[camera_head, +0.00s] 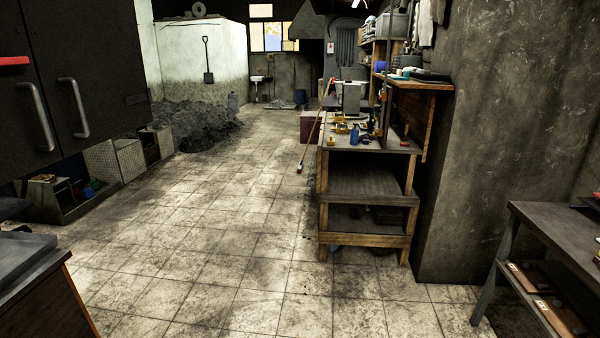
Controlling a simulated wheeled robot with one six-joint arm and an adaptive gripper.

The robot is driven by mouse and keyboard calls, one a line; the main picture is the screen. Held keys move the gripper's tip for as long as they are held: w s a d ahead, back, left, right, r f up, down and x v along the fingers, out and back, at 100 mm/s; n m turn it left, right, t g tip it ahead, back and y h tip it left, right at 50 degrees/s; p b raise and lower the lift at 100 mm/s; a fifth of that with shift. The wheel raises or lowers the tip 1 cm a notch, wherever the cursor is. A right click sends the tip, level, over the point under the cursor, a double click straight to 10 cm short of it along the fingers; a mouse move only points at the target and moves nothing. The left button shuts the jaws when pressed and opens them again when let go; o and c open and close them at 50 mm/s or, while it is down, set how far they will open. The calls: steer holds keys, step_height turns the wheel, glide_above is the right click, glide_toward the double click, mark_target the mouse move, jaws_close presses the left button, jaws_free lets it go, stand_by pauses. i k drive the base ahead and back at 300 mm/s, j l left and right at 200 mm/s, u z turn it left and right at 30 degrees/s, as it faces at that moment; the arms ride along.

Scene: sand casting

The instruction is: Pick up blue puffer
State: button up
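A small blue item (354,135), which looks like the blue puffer, stands upright near the front edge of the wooden workbench (368,183). It is far off and small, so its details are hard to tell. Yellow items (341,128) lie beside it on the bench top, and other small tools stand behind it. My gripper is not in view.
Open tiled floor (225,225) runs up to the bench. A broom (312,145) leans at the bench's left side. A grey wall (490,150) and a dark side table (560,235) are at right. Dark cabinets (70,90) and a sand heap (200,124) are at left.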

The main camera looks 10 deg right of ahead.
mark_target(354, 132)
steer(key=i+z, duration=0.45)
steer(key=i, duration=1.35)
steer(key=i+l, duration=0.1)
steer(key=i, duration=2.7)
